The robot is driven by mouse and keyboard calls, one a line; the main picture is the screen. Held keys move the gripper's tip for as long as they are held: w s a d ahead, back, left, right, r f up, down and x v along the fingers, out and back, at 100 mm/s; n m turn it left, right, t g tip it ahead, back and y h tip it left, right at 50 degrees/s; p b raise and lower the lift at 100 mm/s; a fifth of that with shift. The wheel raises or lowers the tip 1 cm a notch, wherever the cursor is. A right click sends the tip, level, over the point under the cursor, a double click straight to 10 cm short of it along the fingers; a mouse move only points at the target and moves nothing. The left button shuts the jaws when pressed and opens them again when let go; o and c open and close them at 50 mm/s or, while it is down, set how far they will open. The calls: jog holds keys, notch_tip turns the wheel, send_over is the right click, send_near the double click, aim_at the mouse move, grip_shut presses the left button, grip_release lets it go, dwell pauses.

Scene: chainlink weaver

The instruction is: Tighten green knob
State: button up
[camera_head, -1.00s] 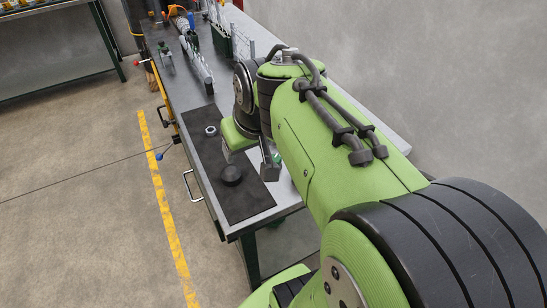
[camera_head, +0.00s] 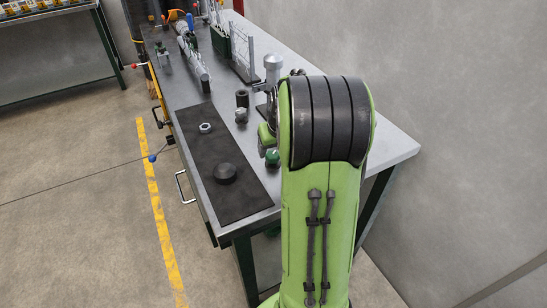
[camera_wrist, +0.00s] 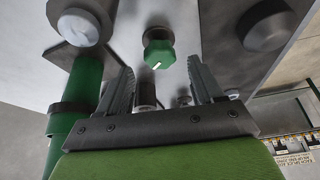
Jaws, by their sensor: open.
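The green knob (camera_head: 272,157) stands on the workbench, just right of the black mat, beside my arm. In the wrist view the green knob (camera_wrist: 158,54) is faceted with a white mark on its face. It lies near the upper middle, ahead of and between my finger tips. My gripper (camera_wrist: 162,66) is open, with one grey ribbed finger on each side and nothing held. The knob looks apart from both fingers; the exact gap cannot be told. In the head view my arm hides most of the gripper.
The black mat (camera_head: 228,205) holds a dark round puck (camera_head: 225,173) and a metal nut (camera_head: 205,128). A black cylinder (camera_head: 242,98) and a silver-topped post (camera_head: 272,68) stand near my arm. A green post (camera_wrist: 84,88) is close to the left finger.

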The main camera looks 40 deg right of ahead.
aim_at(273, 154)
jog(key=x, duration=0.3)
jog(key=shift+w+f+b, duration=0.15)
jog(key=shift+f+b, duration=0.1)
jog(key=shift+b, duration=0.05)
jog(key=shift+c, duration=0.2)
jog(key=c, duration=1)
